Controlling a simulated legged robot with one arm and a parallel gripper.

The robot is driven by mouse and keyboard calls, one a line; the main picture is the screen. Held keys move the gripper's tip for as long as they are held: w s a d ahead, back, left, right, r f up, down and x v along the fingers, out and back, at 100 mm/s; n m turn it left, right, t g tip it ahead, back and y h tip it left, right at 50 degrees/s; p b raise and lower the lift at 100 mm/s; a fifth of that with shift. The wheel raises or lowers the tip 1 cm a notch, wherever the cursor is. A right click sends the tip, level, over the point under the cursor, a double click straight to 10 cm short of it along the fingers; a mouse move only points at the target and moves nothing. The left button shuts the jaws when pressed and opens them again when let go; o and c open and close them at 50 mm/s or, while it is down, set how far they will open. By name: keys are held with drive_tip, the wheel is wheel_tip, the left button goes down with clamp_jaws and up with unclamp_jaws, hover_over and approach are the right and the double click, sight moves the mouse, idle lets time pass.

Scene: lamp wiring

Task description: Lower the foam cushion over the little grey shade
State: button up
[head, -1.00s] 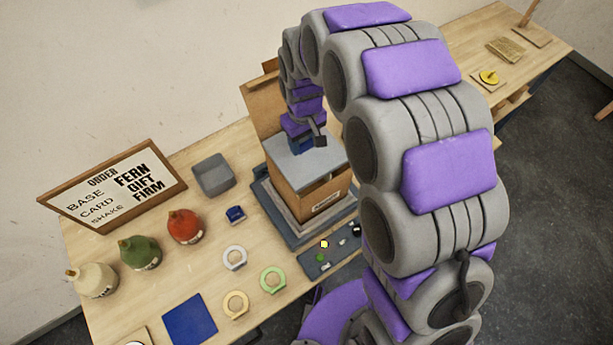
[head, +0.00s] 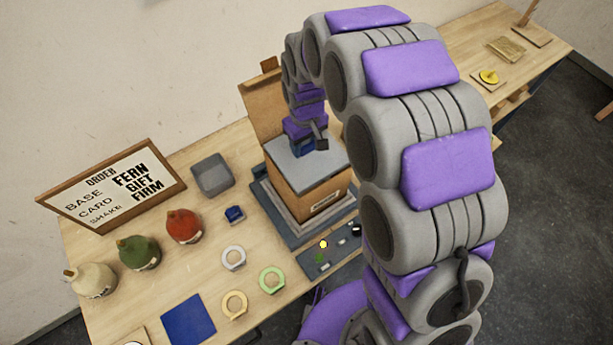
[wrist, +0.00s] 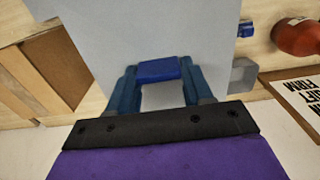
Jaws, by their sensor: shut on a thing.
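The foam cushion (head: 290,165) is a flat grey slab with a blue tab (wrist: 158,70) on it. In the head view it lies level across the open top of a cardboard box (head: 310,200). In the wrist view the slab (wrist: 110,40) fills the upper middle. My gripper (head: 308,147) is above the slab, its blue fingers (wrist: 158,76) shut on the tab. The little grey shade is not visible; the slab and box walls hide the box's inside. I cannot tell whether the slab touches the box rim.
The box stands on a grey stepped base, its back flap (head: 265,105) raised. A grey bin (head: 212,175), an order sign (head: 112,195), several bottles (head: 184,226) and coloured rings (head: 235,304) are to the left. A dark tray of small parts (head: 325,260) lies in front.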

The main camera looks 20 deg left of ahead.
drive_tip(key=shift+d, duration=0.25)
drive_tip(key=shift+a, duration=0.2)
drive_tip(key=shift+f, duration=0.15)
drive_tip(key=shift+s+f, duration=0.1)
drive_tip(key=shift+f, duration=0.35)
drive_tip(key=shift+a+f, duration=0.1)
drive_tip(key=shift+f, duration=0.15)
idle(0.4)
drive_tip(key=shift+f+b, duration=0.35)
drive_tip(key=shift+b, duration=0.05)
